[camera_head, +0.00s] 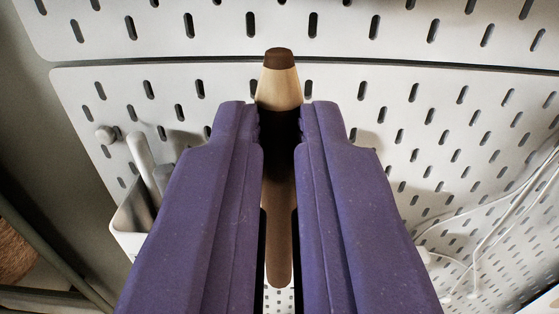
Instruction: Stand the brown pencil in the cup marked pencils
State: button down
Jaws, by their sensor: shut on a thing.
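My gripper (281,122) fills the middle of the view, with two purple fingers. It is shut on the brown pencil (279,85), whose pale cone and dark brown tip stick out beyond the fingertips toward the top of the picture. The pencil's shaded shaft runs back between the fingers, and its rounded lower end shows near the bottom. A white cup (128,226) hangs on the pegboard at the left, partly hidden behind the left finger. Pale grey sticks stand in it. I see no label on it, so I cannot tell whether it is the cup marked pencils.
A white slotted pegboard (420,100) fills most of the background, with a seam between two panels. A round peg (106,134) sticks out above the cup. White cables (487,240) hang at the right. A dark frame bar (55,262) is at the lower left.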

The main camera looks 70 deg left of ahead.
jog(key=shift+x, duration=2.55)
jog(key=shift+a+f, duration=0.15)
jog(key=shift+f, duration=0.2)
jog(key=shift+f+b, duration=1.65)
jog(key=shift+f, duration=0.3)
jog(key=c, duration=1.1)
grip_release()
jog(key=b+v, duration=0.1)
jog(key=v, duration=0.7)
